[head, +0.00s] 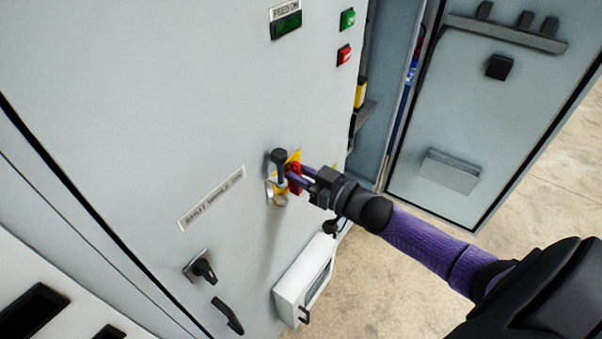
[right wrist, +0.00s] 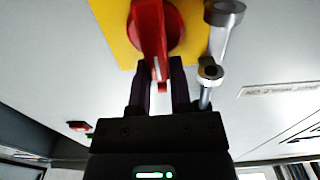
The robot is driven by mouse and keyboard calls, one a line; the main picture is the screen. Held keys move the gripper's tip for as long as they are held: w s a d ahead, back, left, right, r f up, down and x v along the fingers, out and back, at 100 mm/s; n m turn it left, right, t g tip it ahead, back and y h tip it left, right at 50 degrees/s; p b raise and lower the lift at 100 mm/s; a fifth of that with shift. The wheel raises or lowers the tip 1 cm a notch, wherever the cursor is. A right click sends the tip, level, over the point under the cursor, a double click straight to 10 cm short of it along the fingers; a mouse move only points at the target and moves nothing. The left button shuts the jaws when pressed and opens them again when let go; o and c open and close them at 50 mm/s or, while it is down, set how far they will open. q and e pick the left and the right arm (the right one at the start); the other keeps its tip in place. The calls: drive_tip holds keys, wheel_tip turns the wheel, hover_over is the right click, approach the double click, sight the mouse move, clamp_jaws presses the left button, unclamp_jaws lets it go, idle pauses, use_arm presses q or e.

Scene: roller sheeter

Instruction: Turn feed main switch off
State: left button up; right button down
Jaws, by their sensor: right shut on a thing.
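The feed main switch is a red rotary handle (head: 295,178) on a yellow plate (head: 294,158), mounted on the grey cabinet front. In the right wrist view the red handle (right wrist: 152,35) stands out from the yellow plate (right wrist: 112,22). My right gripper (head: 296,175) reaches it from the right, and its two dark fingers (right wrist: 161,75) lie on either side of the handle's grip, shut on it. The fingers and arm hide part of the switch in the head view. My left gripper is not in view.
A metal hasp-like part (right wrist: 210,72) sits right beside the fingers. Green (head: 348,19) and red (head: 344,54) buttons are above. A black rotary knob (head: 205,269) and a white box (head: 304,280) are lower down. An open cabinet door (head: 480,120) stands at right.

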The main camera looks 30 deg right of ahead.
sight(278, 186)
drive_tip(key=shift+s+f+n, duration=0.1)
drive_tip(key=shift+f+n, duration=0.1)
drive_tip(key=shift+n, duration=0.1)
drive_tip(key=n, duration=0.2)
drive_tip(key=a+n, duration=0.1)
drive_tip(key=n, duration=0.2)
drive_tip(key=a+f+n, duration=0.1)
drive_tip(key=n, duration=0.2)
drive_tip(key=shift+s, duration=0.4)
drive_tip(key=n, duration=0.3)
drive_tip(key=f+n+b, duration=0.1)
drive_tip(key=n, duration=0.1)
drive_tip(key=shift+s+a+f+n, duration=0.1)
drive_tip(key=shift+s+a+n, duration=0.05)
drive_tip(key=shift+a+n, duration=0.15)
drive_tip(key=shift+f+n+b, duration=0.25)
drive_tip(key=shift+n+b, duration=0.3)
drive_tip(key=shift+n, duration=1.15)
